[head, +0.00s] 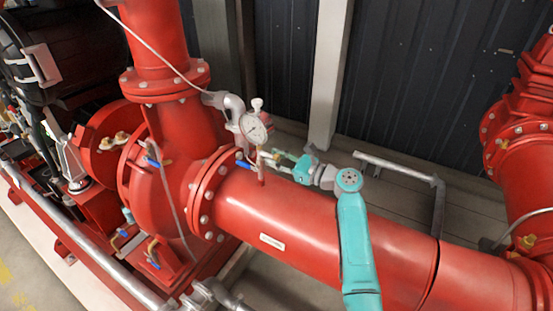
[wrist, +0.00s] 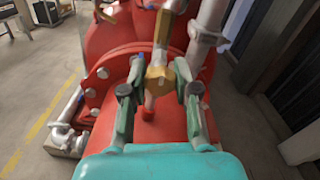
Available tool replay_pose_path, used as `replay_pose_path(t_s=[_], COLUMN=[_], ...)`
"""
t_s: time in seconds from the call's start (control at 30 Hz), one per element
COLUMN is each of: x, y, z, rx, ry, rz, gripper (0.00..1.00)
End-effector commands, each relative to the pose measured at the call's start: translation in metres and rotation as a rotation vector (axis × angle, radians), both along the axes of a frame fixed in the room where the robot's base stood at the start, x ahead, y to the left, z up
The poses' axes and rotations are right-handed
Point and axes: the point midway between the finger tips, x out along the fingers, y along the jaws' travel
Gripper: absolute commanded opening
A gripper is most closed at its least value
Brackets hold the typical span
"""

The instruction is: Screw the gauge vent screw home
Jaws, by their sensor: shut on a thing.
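The pressure gauge (head: 254,128), round with a white dial, stands above the big red pipe (head: 300,220) on a brass fitting (head: 263,157). My gripper (head: 277,160) reaches this fitting from the right, just below the dial. In the wrist view its green fingers (wrist: 160,72) stand either side of a brass, hex-like piece, the gauge vent screw (wrist: 157,81), and are shut on it. More brass stem (wrist: 162,30) runs up behind it. The screw's thread and its seat are hidden, so I cannot tell how deep it sits.
A blue lever (head: 243,165) sits just left of the fitting. A grey elbow pipe (head: 228,104) is close behind the gauge. A bolted red flange (head: 207,190) stands left. A grey pipe rail (head: 398,168) lies behind the red pipe on the right.

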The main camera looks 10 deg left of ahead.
Motion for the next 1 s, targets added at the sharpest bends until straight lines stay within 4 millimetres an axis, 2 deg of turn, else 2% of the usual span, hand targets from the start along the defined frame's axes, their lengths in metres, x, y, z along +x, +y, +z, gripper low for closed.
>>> replay_pose_path(t_s=[0.13, 0.17, 0.2, 0.27, 0.67, 0.83, 1.0], x=[0.000, 0.000, 0.000, 0.000, -0.002, -0.010, -0.021], y=[-0.001, -0.001, -0.001, -0.001, -0.006, -0.029, -0.062], z=[-0.002, -0.002, -0.002, -0.002, -0.001, -0.001, -0.001], rx=[-0.001, -0.001, -0.002, -0.001, -0.001, 0.000, 0.000], ry=[0.002, 0.002, 0.003, 0.002, 0.000, 0.000, -0.001], rz=[-0.001, -0.001, -0.002, -0.001, -0.001, -0.003, -0.004], gripper=[0.00, 0.33, 0.43, 0.56, 0.56, 0.56, 0.56])
